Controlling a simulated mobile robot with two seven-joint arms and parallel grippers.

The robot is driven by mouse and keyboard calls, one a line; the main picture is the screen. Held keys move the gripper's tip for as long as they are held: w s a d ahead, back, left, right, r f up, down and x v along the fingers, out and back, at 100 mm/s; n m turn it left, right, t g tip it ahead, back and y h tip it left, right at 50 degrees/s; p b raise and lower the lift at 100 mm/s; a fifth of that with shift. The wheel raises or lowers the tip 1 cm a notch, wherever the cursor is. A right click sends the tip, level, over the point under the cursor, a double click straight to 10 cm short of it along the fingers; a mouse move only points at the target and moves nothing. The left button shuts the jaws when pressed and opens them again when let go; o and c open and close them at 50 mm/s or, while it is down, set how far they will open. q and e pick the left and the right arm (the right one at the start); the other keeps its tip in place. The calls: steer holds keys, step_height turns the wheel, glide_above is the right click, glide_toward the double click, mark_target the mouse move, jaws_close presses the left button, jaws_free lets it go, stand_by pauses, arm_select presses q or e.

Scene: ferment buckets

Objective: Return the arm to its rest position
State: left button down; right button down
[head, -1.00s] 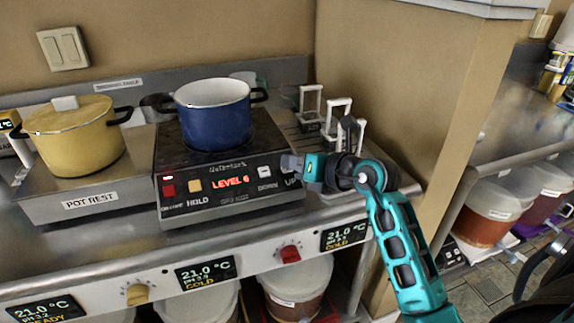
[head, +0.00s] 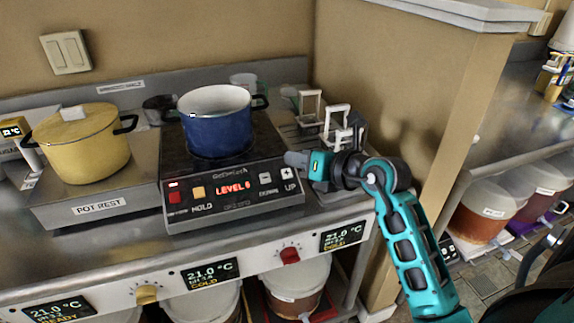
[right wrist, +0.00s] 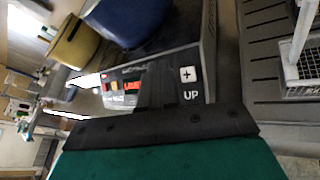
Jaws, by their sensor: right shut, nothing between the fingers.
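My right gripper (head: 298,159) is shut and empty, in the air at the right front corner of the induction cooker (head: 236,212), close to its UP button (head: 289,188). The cooker's panel reads LEVEL 6 or a similar figure. The right wrist view looks over the dark gripper edge at the UP button (right wrist: 189,75). My teal right arm (head: 408,240) comes in from the lower right. My left gripper is not in view.
A blue pot (head: 217,125) stands on the cooker. A yellow lidded pot (head: 82,148) is on the POT REST (head: 101,206). White-handled racks (head: 336,125) stand behind my gripper. Below are buckets (head: 297,285) and knobs (head: 290,256). A tan wall (head: 400,95) is at the right.

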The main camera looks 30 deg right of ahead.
steer(key=shift+s+a+r, duration=0.1)
steer(key=shift+s+r, duration=0.25)
steer(key=shift+r, duration=0.25)
steer(key=s+a+m+t+y, duration=0.3)
steer(key=a+m+t+y, duration=0.15)
steer(key=a+m, duration=0.4)
steer(key=s+a+f+m+g+h, duration=0.1)
steer(key=s+f+m+g, duration=0.1)
steer(key=s+f+m, duration=0.2)
steer(key=s+a+f+m+g+h, duration=0.1)
steer(key=s+f+m+g+h, duration=0.1)
steer(key=f+m, duration=0.8)
steer(key=s+a+f+m+g+h, duration=0.2)
steer(key=s+f+m, duration=0.5)
steer(key=f, duration=0.4)
steer(key=shift+f+m+g, duration=0.25)
steer(key=shift+m+g, duration=0.2)
steer(key=shift+g, duration=0.3)
